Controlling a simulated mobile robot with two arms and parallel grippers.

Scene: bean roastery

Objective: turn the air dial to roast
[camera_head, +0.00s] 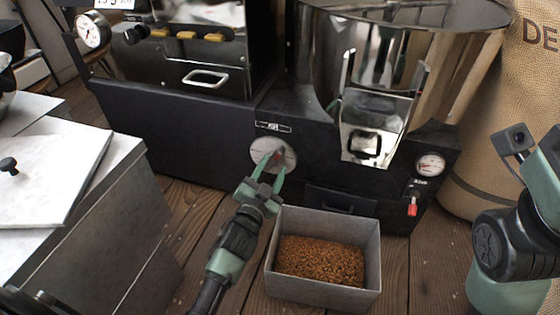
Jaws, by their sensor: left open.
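The air dial (260,148) is a pale round disc on the black front of the roaster, below a small label plate.
A grey box of brown beans (375,265) stands on the wooden floor below and right of the dial. A steel chute (365,145), a gauge (430,164) and a red-handled lever (412,207) are to the right. A burlap sack (500,100) stands far right, a pale-topped cabinet (120,220) left.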

